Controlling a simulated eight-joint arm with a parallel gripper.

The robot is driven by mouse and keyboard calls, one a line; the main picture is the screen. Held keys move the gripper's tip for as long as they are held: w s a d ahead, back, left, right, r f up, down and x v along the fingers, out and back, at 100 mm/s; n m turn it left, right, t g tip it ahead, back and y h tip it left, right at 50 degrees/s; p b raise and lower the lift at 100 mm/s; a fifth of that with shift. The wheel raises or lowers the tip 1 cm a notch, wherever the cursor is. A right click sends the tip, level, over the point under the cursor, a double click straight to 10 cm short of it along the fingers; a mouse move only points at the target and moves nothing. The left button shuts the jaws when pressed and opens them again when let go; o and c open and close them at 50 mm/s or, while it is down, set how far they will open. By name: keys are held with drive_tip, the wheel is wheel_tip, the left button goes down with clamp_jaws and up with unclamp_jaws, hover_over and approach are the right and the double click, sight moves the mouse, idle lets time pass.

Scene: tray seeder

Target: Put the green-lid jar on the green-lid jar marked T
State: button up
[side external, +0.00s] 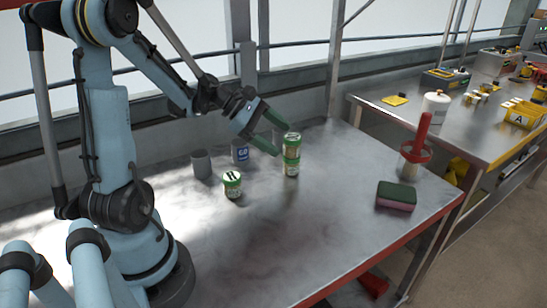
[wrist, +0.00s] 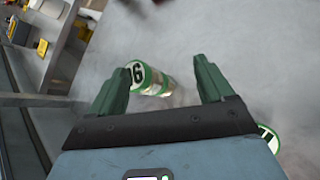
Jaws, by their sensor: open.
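Two green-lid jars stand one on the other in the side external view: an upper jar (side external: 291,140) rests upright on a lower jar (side external: 291,166). My gripper (side external: 280,139) is open, its green fingers close to the upper jar's left side; I cannot tell if they touch it. In the wrist view the stack's upper lid (wrist: 139,75) shows a dark mark like a 6, between and beyond the open fingers (wrist: 158,64). Another green-lid jar (side external: 232,185) stands alone to the left, its lid mark unclear; part of it shows in the wrist view (wrist: 269,137). The lower jar's lid mark is hidden.
A grey cup (side external: 201,164) and a grey labelled container (side external: 240,152) stand behind the lone jar. A sponge (side external: 396,196) and a red-handled tool (side external: 417,150) are at the right. The table's front middle is clear.

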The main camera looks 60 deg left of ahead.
drive_tip(key=s+d+r+m+y, duration=0.1)
drive_tip(key=s+d+m+y, duration=0.2)
drive_tip(key=d+m, duration=0.4)
drive_tip(key=s+d+r+m+g+y, duration=0.1)
drive_tip(key=s+d+m+y, duration=0.2)
drive_tip(key=d+m, duration=0.4)
drive_tip(key=m, duration=0.9)
drive_tip(key=shift+s+d+r+m, duration=0.15)
drive_tip(key=shift+s+d+m, duration=0.2)
drive_tip(key=shift+d+m, duration=0.05)
